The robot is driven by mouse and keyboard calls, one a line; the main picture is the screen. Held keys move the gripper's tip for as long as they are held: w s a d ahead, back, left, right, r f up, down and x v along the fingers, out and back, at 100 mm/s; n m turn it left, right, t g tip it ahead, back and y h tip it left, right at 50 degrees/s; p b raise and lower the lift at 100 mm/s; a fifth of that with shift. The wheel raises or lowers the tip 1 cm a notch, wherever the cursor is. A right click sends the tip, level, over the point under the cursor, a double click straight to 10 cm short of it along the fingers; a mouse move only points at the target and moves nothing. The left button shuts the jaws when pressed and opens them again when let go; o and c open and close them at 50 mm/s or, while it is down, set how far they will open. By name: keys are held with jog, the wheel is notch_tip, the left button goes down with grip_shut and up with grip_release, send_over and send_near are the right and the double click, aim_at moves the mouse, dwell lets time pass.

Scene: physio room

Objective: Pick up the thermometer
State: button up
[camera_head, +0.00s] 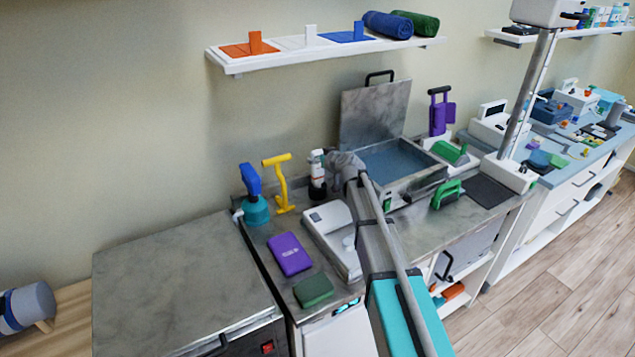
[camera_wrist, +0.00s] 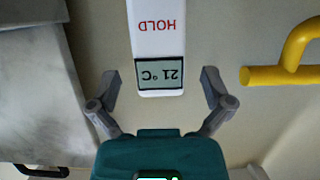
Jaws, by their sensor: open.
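The thermometer (camera_wrist: 158,35) is white with a grey display reading 21 °C and the word HOLD, both upside down in the wrist view. In the head view, a slim white upright item with a dark lower part, apparently the thermometer (camera_head: 316,160), stands near the back of the counter. My gripper (camera_wrist: 158,84) is open, with one finger on each side of the thermometer's display end; a gap shows on both sides. In the head view my gripper (camera_head: 343,163) is just right of it, and its fingertips are hard to make out.
A yellow-handled tool (camera_head: 280,183) stands left of the thermometer; its yellow part (camera_wrist: 290,74) shows in the wrist view. A white device (camera_head: 328,217), purple box (camera_head: 290,254) and green block (camera_head: 313,291) lie in front. An open-lidded basin (camera_head: 398,165) is to the right.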

jog(key=shift+x, duration=0.8)
grip_shut()
dwell(0.5)
notch_tip(320, 180, up, 10)
jog(key=p, duration=0.9)
jog(key=shift+p, duration=0.4)
